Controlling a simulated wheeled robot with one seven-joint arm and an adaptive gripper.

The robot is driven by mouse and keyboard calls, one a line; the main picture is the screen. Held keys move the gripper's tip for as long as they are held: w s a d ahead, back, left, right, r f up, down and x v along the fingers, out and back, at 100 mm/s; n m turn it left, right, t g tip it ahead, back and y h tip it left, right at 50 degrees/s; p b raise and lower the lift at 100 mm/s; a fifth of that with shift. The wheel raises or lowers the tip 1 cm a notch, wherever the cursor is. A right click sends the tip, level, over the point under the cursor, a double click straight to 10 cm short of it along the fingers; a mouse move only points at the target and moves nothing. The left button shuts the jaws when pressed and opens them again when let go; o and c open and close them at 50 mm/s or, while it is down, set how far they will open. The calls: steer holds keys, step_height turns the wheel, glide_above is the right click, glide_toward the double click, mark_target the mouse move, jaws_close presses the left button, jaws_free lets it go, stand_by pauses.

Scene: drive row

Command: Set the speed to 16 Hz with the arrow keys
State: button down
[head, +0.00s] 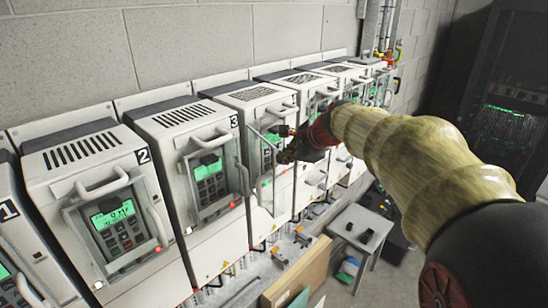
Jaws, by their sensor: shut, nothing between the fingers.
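A row of white drive cabinets stands along the wall, each with a green display and a keypad. Drive 2 (113,215) and drive 3 (208,168) face me, with handles and framed covers over their panels. The drive to the right of drive 3 (262,98) has a lit green display (273,138); a framed clear cover (262,200) seems to stand open in front of it. My gripper (284,157) is shut and empty, close before this drive's panel. It hides part of the keypad. The display digits are too small to read, and contact with a key cannot be told.
More drives (335,69) continue to the right, partly behind my arm. A grey small table (360,228) and a brown board (297,272) stand on the floor below. A dark rack (510,110) stands at the far right.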

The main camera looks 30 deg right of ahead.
steer(key=shift+s+d, duration=0.15)
steer(key=shift+s, duration=0.3)
steer(key=s, duration=0.1)
steer(key=s+d+b, duration=0.1)
steer(key=s, duration=0.1)
steer(key=s+b, duration=0.1)
steer(key=shift+s+d, duration=0.35)
steer(key=shift+s, duration=0.05)
stand_by(1.8)
